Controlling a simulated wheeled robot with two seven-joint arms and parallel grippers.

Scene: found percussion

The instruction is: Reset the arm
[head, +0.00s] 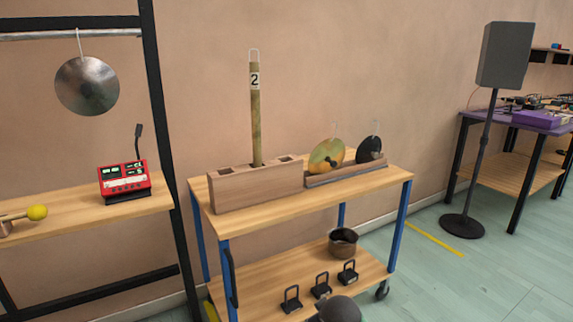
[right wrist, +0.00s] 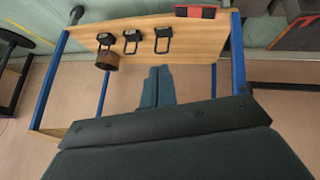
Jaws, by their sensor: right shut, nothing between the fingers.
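My right gripper (right wrist: 158,88) shows in the right wrist view, with its two dark fingers together and nothing between them. In the head view, no gripper fingers show; a dark rounded shape at the bottom edge may be part of my own arm. My left gripper is not in view.
A blue-legged cart (head: 350,186) bears a wooden block (head: 255,187) holding a tube labelled 2 (head: 256,125), and brass (head: 326,156) and black discs (head: 369,150). Its lower shelf holds a pot (head: 343,242) and three black handled pieces (head: 321,286). A speaker stand (head: 478,160) stands right.

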